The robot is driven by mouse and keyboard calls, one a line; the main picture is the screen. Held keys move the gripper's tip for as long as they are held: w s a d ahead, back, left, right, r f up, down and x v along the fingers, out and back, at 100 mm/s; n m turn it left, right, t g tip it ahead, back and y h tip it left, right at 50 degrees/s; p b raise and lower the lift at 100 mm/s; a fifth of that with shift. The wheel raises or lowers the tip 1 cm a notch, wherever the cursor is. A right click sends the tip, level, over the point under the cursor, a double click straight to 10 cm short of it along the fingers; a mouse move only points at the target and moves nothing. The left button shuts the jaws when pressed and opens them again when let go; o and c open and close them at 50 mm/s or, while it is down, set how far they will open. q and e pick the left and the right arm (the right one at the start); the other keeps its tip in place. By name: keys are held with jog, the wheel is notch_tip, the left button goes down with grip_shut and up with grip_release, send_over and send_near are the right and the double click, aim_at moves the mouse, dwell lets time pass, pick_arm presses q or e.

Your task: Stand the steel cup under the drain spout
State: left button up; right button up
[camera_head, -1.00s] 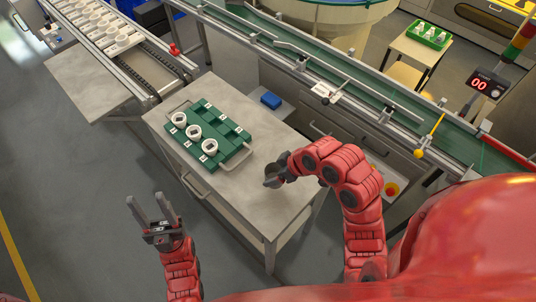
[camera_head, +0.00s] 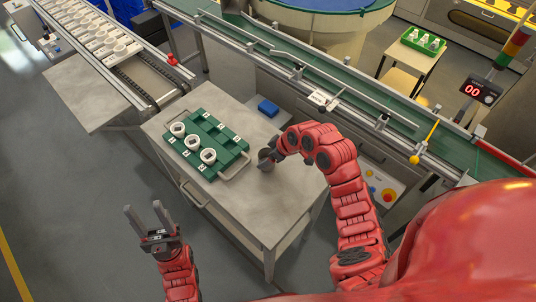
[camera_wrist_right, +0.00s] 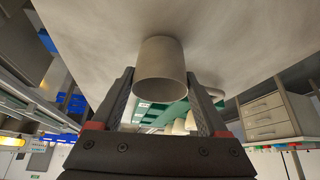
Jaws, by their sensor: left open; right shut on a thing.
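The steel cup (camera_wrist_right: 160,72) shows in the right wrist view between the two fingers of my right gripper (camera_wrist_right: 163,100). The gripper is shut on it, with the grey tabletop close behind. In the head view the cup (camera_head: 266,162) is a small grey shape, partly hidden by the gripper (camera_head: 270,156), over the right part of the table. I cannot tell whether its base touches the table. My left gripper (camera_head: 147,220) is open and empty, in front of the table's left side. I cannot make out the drain spout in either view.
A green tray (camera_head: 225,157) with several white rings stands left of the cup on the grey table (camera_head: 250,205). A blue block (camera_head: 268,108) lies behind. The table's front right is clear.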

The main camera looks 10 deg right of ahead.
jog(key=shift+f, duration=0.35)
jog(key=o, duration=1.2)
jog(key=shift+o, duration=0.2)
jog(key=shift+r, duration=0.1)
